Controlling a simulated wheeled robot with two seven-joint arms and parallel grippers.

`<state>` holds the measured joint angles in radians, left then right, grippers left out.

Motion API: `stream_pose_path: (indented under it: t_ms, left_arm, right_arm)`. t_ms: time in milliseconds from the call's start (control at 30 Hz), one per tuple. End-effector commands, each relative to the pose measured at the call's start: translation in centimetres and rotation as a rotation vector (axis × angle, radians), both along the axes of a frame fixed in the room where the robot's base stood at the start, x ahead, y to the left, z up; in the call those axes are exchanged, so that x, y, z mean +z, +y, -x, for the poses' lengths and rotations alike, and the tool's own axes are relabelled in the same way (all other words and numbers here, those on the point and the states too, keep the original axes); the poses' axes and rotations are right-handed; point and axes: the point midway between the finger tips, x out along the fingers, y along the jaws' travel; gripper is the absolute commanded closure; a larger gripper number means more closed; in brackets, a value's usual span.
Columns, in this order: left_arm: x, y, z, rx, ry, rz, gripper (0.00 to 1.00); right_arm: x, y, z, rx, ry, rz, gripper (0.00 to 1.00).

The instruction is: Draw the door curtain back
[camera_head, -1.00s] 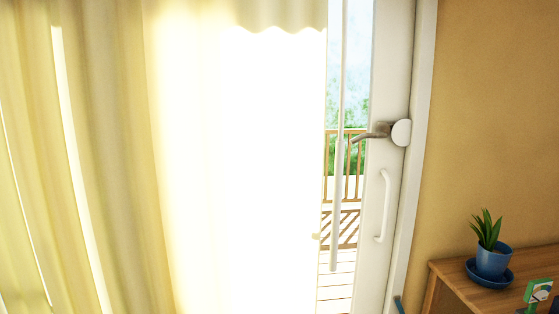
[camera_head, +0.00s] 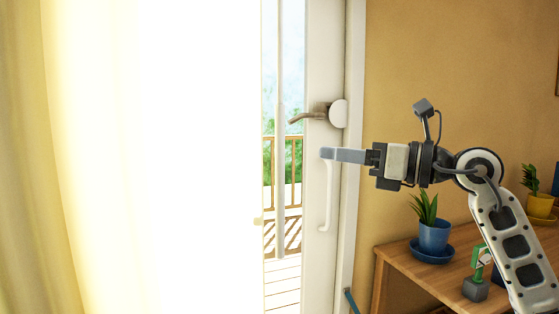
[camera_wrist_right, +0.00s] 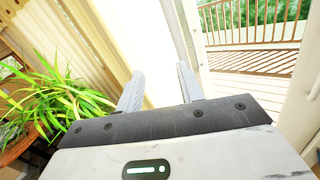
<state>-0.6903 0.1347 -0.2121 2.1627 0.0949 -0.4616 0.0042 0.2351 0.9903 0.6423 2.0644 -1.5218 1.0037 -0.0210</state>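The pale yellow door curtain (camera_head: 25,150) hangs over the left of the glass door, and its middle is washed out white by the sun. Its right edge ends beside a thin pale rod (camera_head: 281,130) hanging in front of the glass. My right gripper (camera_head: 328,154) comes in from the right, level with the top of the white door pull (camera_head: 328,195) and below the lever handle (camera_head: 312,114). In the right wrist view its two fingers (camera_wrist_right: 159,88) stand apart with nothing seen held between them. Contact with the door is unclear. My left gripper is not in view.
A wooden cabinet (camera_head: 400,255) stands right of the door with a blue potted plant (camera_head: 433,235), a small green-and-grey object (camera_head: 476,285) and a yellow pot (camera_head: 540,204). A leafy plant (camera_wrist_right: 50,95) shows left in the wrist view. A railed deck (camera_wrist_right: 250,65) lies outside.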

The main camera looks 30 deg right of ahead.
Motion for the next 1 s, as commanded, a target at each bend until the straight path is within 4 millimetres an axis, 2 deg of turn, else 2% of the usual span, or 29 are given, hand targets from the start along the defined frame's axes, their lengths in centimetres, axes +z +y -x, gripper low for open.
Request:
stream_pose_path:
  t_ms: [100, 267, 633, 800, 1000]
  left_arm:
    - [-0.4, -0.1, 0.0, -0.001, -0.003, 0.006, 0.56]
    - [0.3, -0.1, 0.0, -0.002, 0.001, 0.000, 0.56]
    - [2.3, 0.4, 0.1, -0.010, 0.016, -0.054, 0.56]
    - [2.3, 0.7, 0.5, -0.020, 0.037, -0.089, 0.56]
    - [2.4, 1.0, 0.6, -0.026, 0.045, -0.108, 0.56]
  right_arm:
    - [1.8, -1.9, 1.2, -0.108, -0.035, 0.132, 0.63]
    - [2.6, -2.0, 0.2, -0.136, -0.037, 0.160, 0.63]
    - [2.9, 0.6, -6.6, -0.130, -0.037, 0.151, 0.63]
    - [2.8, 1.8, -10.0, -0.131, -0.037, 0.149, 0.63]
    - [2.5, 2.7, -12.6, -0.132, -0.037, 0.151, 0.63]
